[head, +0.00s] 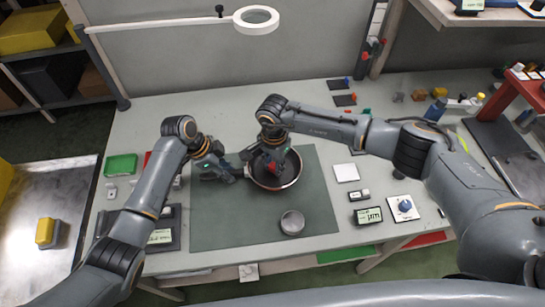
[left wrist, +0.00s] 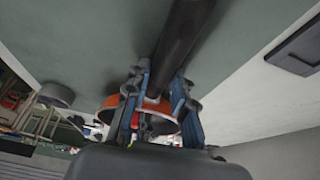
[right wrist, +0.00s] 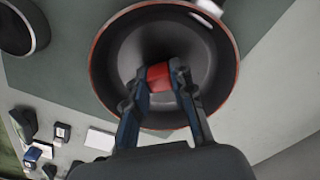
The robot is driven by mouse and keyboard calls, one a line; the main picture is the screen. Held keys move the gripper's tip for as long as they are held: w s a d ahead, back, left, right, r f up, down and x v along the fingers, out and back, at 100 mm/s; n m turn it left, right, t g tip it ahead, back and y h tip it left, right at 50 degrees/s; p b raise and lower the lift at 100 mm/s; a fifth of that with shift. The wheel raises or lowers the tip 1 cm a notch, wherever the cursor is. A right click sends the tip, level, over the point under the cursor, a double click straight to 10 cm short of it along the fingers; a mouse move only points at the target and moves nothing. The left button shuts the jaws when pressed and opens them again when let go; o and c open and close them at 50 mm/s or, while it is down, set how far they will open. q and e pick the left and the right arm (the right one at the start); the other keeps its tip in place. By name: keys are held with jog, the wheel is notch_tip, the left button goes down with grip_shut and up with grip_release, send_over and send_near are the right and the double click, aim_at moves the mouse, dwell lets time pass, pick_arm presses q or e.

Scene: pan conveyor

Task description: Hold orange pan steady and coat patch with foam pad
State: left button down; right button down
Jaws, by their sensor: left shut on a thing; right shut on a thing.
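The orange pan (head: 287,182) sits on the green mat, dark inside with an orange rim; it also shows in the right wrist view (right wrist: 205,60). My left gripper (head: 235,170) is shut on its dark handle (left wrist: 186,30), left of the bowl. My right gripper (head: 271,162) is over the pan, fingers pointing into the bowl. It is shut on a red block (right wrist: 159,76), seemingly the foam pad. The block's underside is hidden, so I cannot tell whether it touches the pan floor.
A round grey tin (head: 292,222) stands on the mat (head: 225,228) in front of the pan. A white square (head: 346,172), a small meter (head: 368,216) and a dial box (head: 403,207) lie to the right. A ring lamp (head: 241,22) hangs behind.

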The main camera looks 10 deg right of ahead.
jog(key=shift+s+r, duration=0.2)
jog(key=shift+s, duration=0.25)
jog(key=w, duration=0.3)
jog(key=shift+w+f, duration=0.15)
jog(key=shift+f, duration=0.15)
jog(key=shift+d+f, duration=0.1)
jog(key=shift+d, duration=0.15)
jog(key=shift+s+r, duration=0.2)
jog(key=shift+s, duration=1.25)
jog(key=shift+w+f, duration=0.1)
jog(key=shift+w, duration=1.5)
notch_tip(320, 180, up, 8)
jog(key=shift+s, duration=0.15)
jog(key=shift+f, duration=0.1)
